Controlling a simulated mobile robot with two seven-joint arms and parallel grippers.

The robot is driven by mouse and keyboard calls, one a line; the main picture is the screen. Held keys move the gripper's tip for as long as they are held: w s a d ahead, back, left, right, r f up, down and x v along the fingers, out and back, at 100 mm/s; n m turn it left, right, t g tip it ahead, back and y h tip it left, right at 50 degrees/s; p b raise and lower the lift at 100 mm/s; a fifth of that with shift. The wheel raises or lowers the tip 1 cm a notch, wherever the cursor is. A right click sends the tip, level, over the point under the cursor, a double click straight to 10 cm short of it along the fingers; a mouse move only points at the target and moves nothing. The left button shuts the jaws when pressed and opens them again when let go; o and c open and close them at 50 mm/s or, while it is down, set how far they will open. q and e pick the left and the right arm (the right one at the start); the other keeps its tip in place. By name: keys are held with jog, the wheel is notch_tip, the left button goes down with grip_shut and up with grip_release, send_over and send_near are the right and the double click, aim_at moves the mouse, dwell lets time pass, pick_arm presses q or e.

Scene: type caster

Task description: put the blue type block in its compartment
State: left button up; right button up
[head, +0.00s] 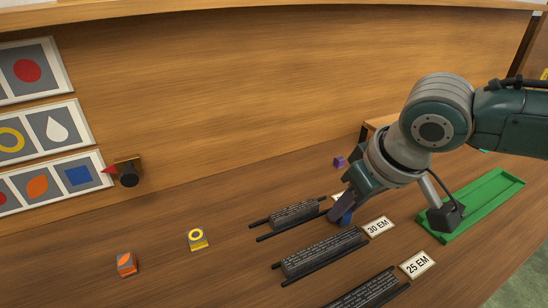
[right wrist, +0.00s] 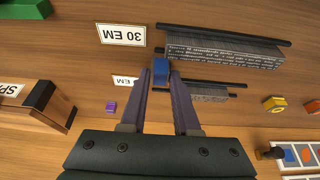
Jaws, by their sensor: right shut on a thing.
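My right gripper (head: 342,207) is shut on the blue type block (head: 347,217), just above the table among the text bars. In the right wrist view the blue type block (right wrist: 161,70) sits between the tips of my right gripper (right wrist: 160,78). A framed grey compartment with a blue square (head: 78,175) is at the far left of the head view, in the lowest row, away from the gripper. Compartments with a red circle (head: 27,70), yellow ring (head: 8,140), white drop (head: 57,130) and orange leaf (head: 37,187) are near it. My left gripper is not in view.
A yellow block (head: 197,239), orange-leaf block (head: 127,264) and purple block (head: 339,162) stand on the table. A green tray (head: 492,190) lies right.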

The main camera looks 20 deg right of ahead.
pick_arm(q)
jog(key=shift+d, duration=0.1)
pick_arm(e)
grip_shut()
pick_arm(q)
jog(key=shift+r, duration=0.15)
pick_arm(e)
jog(key=shift+r, duration=0.45)
notch_tip(320, 180, up, 18)
jog(key=p, duration=0.3)
jog(key=s+a+r+m+p, duration=0.1)
jog(key=s+a+r+p, duration=0.2)
jog(key=r, duration=0.4)
jog(key=s+a+r+p, duration=0.1)
jog(key=s+a+r, duration=0.3)
jog(key=a+r, duration=0.15)
pick_arm(q)
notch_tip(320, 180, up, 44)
jog(key=p, duration=3.7)
pick_arm(e)
notch_tip(320, 180, up, 38)
jog(key=d, duration=0.1)
jog(key=shift+w, duration=0.25)
jog(key=shift+a+f, duration=0.1)
